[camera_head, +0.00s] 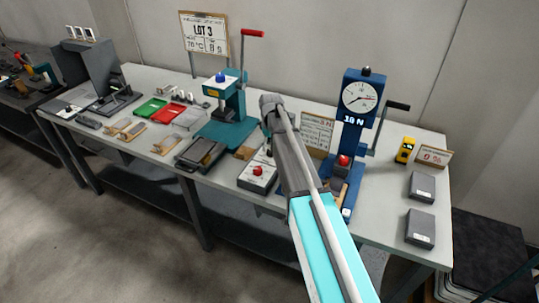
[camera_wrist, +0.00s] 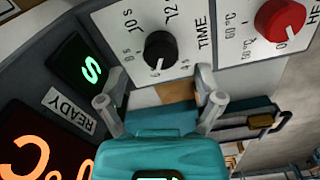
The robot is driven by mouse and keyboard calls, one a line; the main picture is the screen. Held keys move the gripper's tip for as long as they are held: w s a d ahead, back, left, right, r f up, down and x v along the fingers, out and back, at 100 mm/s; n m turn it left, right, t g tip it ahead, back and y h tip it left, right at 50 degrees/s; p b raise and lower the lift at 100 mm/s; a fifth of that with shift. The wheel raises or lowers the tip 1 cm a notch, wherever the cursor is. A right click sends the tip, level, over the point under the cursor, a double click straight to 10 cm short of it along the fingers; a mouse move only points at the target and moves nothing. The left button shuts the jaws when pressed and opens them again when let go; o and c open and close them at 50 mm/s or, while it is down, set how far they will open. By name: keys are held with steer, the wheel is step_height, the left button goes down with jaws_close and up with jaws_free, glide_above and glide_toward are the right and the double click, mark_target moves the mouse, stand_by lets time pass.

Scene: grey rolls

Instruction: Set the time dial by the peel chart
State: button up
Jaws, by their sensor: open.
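In the wrist view the time dial (camera_wrist: 160,51) is a round black knob on a white panel marked TIME, with seconds figures around it. A LOT 3 sign (camera_head: 203,37) shows small temperature and time figures.
A red HEAT knob (camera_wrist: 281,18) is close beside the time dial. A green display (camera_wrist: 90,68) and READY label (camera_wrist: 68,109) lie left. A teal press (camera_head: 228,100), a blue gauge stand (camera_head: 362,98) and a red-button box (camera_head: 258,176) crowd the bench.

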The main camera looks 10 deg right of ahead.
steer(key=shift+f+b, duration=1.2)
steer(key=shift+f, duration=0.3)
